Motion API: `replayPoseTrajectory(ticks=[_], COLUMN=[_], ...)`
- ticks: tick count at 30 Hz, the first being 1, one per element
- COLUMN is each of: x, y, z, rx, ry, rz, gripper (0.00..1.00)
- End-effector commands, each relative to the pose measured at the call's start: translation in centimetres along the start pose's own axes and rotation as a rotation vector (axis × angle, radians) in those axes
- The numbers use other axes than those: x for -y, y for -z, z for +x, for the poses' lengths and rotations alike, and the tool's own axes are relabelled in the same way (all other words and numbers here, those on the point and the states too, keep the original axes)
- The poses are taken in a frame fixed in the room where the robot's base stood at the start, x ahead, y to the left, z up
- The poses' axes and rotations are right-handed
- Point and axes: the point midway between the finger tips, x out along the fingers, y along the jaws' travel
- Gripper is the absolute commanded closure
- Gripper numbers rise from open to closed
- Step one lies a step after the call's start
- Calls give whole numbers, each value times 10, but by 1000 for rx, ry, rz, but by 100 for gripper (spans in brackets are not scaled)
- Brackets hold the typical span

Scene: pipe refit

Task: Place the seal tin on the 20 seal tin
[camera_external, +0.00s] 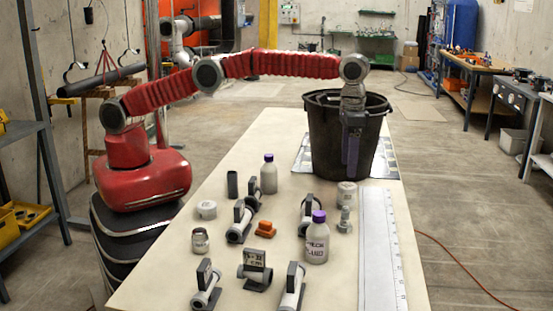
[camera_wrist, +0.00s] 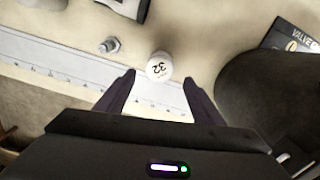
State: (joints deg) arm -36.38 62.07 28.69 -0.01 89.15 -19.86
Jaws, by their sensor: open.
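One white round tin (camera_external: 347,192) stands on the table just in front of the black bucket; in the wrist view this tin (camera_wrist: 159,67) shows a lid marked "32", upside down. A second white tin (camera_external: 207,209) stands at the left of the table; its label is too small to read. My gripper (camera_external: 350,172) points down in front of the bucket, above and close to the first tin. In the wrist view my gripper (camera_wrist: 159,80) is open and empty, with the "32" tin framed between and beyond its fingertips. I cannot read a "20" anywhere.
The black bucket (camera_external: 345,130) stands right behind my gripper. A bolt (camera_external: 344,220) and a purple-capped bottle (camera_external: 316,240) stand in front of the near tin. A long white ruler (camera_external: 380,250) lies along the right edge. Several pipe fittings and an orange piece (camera_external: 265,229) fill the middle.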

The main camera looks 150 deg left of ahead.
Motion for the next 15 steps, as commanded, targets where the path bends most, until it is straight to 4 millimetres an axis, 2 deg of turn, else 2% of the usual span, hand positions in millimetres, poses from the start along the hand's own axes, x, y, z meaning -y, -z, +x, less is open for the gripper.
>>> replayPoseTrajectory(ticks=[8,11,15], x=[-3,-10,-27], y=[-2,-8,-24], z=[-5,-16,-42], rx=[-3,-12,-32], ry=[-1,-5,-12], rz=[7,24,66], gripper=[38,38,38])
